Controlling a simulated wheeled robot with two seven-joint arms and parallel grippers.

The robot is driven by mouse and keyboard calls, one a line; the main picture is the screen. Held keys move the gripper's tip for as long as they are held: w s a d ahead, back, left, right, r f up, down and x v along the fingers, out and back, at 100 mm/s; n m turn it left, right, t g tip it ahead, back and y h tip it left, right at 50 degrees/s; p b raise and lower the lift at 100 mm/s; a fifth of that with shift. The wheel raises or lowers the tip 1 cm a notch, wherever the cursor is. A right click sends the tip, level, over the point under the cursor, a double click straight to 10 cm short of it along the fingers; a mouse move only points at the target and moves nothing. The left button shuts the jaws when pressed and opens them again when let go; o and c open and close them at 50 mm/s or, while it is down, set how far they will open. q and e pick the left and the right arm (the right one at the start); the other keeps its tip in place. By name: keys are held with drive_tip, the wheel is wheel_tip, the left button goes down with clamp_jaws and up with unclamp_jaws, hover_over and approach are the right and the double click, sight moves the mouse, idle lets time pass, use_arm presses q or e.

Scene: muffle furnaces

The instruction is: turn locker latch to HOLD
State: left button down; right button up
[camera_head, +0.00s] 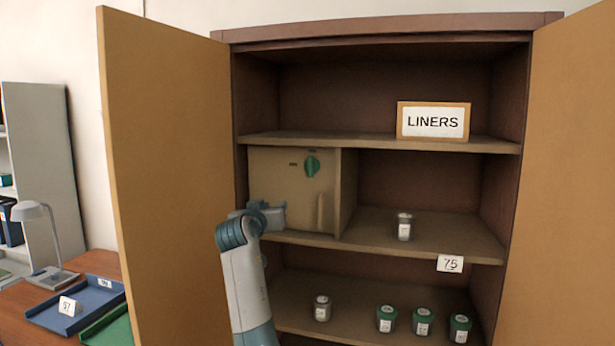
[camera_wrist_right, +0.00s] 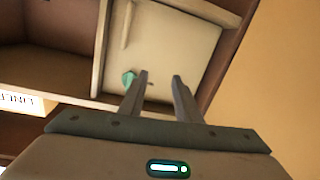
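A small tan locker (camera_head: 275,185) stands in the left part of the cabinet's middle shelf, its door shut. Its green latch (camera_head: 312,166) is near the top right of the door and looks upright. Small dark marks sit above it and to its left, too small to read. My right gripper (camera_head: 272,214) is in front of the locker's lower left, below and left of the latch. In the wrist view, its two fingers (camera_wrist_right: 160,76) are apart with nothing between them. The latch (camera_wrist_right: 128,77) shows just beside the left finger there. My left gripper is not in view.
The brown cabinet (camera_head: 380,25) has both doors open, the left door (camera_head: 170,150) close beside my right arm. A LINERS sign (camera_head: 433,121) and a grey-lidded jar (camera_head: 404,226) are right of the locker. Several jars stand on the lower shelf. A desk with trays (camera_head: 75,305) is at left.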

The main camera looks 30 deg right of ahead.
drive_tip(key=s+d+r+m+g+h, duration=0.1)
drive_tip(key=s+r, duration=0.3)
drive_tip(key=r, duration=0.6)
drive_tip(key=shift+s+d+m+h, duration=0.2)
drive_tip(key=shift+d+m+h, duration=0.2)
drive_tip(key=shift+d+m, duration=0.4)
drive_tip(key=shift+a, duration=0.15)
drive_tip(key=shift+w, duration=0.1)
drive_tip(key=p, duration=0.8)
approach(309, 162)
drive_tip(key=x, duration=0.5)
drive_tip(key=shift+w+d+r, duration=0.2)
drive_tip(key=shift+d, duration=0.2)
drive_tip(key=shift+p+x, duration=0.3)
drive_tip(key=shift+x, duration=0.8)
drive_tip(key=shift+f, duration=0.15)
clamp_jaws()
